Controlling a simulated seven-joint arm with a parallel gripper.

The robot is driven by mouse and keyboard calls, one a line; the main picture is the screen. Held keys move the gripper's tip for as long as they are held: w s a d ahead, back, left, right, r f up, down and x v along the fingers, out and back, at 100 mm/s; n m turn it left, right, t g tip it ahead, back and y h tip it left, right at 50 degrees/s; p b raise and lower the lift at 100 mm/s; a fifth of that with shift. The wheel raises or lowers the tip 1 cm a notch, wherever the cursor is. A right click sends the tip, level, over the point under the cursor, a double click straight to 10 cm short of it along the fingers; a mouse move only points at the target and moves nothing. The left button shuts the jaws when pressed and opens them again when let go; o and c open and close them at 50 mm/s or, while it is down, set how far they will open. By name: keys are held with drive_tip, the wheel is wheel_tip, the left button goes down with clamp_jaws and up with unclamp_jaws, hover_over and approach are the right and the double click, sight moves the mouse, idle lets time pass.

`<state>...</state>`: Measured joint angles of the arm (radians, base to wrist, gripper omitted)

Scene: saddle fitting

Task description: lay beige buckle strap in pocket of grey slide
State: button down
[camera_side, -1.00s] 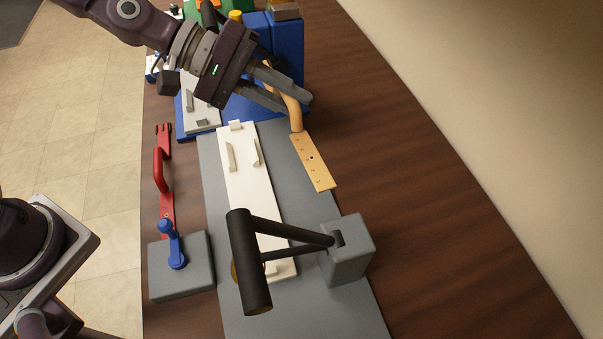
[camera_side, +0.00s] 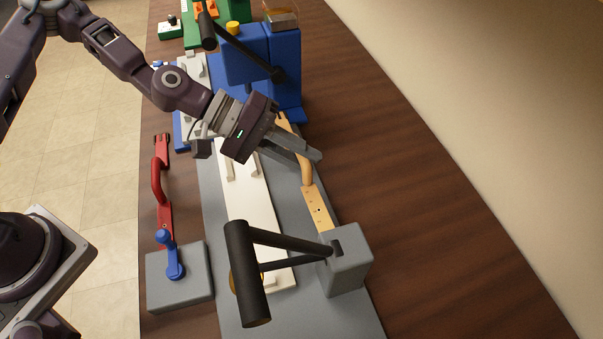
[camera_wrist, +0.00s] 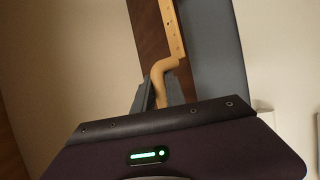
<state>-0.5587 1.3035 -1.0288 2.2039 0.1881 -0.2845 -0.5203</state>
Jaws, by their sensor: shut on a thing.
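The beige buckle strap (camera_side: 318,208) has a flat holed plate and a bent, rounded handle. My gripper (camera_side: 310,160) is shut on its handle end. The plate points down the picture, toward the grey clamp block, whose top hides its far end. In the wrist view the strap (camera_wrist: 161,68) runs up from between the fingers (camera_wrist: 159,92). A long white slide (camera_side: 255,200) with small upright tabs lies on the grey base (camera_side: 292,215). The strap is right of the white slide, over the grey base's right edge; its height is unclear. My gripper hides part of the slide's upper end.
A black-handled clamp (camera_side: 248,270) on a grey block (camera_side: 347,260) reaches across the slide's lower end. A red strap (camera_side: 161,180) and a grey block with a blue lever (camera_side: 172,260) stand left. A blue fixture (camera_side: 285,70) stands behind. The wooden table at right is clear.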

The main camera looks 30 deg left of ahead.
drive_tip(key=shift+f, duration=2.75)
drive_tip(key=c, duration=1.4)
unclamp_jaws()
drive_tip(key=shift+o, duration=0.2)
drive_tip(key=shift+f, duration=0.1)
